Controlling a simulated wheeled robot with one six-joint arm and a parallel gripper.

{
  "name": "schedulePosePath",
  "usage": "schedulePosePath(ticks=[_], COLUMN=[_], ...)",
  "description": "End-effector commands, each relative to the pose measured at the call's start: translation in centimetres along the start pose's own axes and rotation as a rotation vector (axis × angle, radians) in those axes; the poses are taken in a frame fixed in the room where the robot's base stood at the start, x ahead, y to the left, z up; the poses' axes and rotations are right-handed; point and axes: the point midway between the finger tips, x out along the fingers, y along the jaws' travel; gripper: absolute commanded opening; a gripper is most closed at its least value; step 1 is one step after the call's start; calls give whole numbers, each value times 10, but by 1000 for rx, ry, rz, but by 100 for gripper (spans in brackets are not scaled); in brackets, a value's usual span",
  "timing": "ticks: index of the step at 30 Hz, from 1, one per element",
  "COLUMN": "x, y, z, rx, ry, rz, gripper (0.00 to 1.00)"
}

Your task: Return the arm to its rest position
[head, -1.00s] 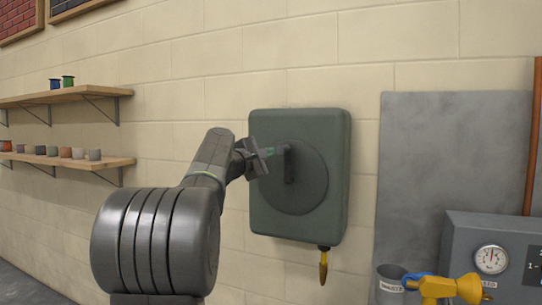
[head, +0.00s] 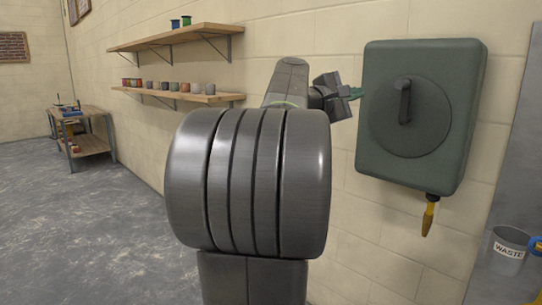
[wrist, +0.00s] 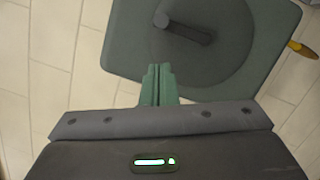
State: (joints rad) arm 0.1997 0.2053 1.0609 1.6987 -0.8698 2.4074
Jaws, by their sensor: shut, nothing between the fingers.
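My gripper (head: 356,93) is left of the green wall box and apart from its handle in the head view. In the wrist view its green fingers (wrist: 158,84) are together with nothing between them. The green wall box (head: 469,95) has a round dark disc (head: 430,135) with a dark handle (head: 405,100), which stands upright in the head view. The handle also shows in the wrist view (wrist: 185,30), beyond the fingertips. My arm is bent in front of the wall and hides part of it.
A yellow-handled piece (head: 429,212) hangs below the box. A grey waste bin (head: 508,250) stands at the lower right. Two wooden shelves (head: 185,38) with small pots and spools are on the wall at left. A workbench (head: 85,143) stands far left, with open floor before it.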

Motion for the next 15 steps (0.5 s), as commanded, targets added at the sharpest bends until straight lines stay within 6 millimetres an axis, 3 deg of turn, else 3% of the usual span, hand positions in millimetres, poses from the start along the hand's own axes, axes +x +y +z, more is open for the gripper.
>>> schedulePosePath(ticks=[8,15], x=[23,71], y=[1,1], z=[1,2], rx=[0,0], ry=[-2,-3], rz=[-2,-3], gripper=[0,0])
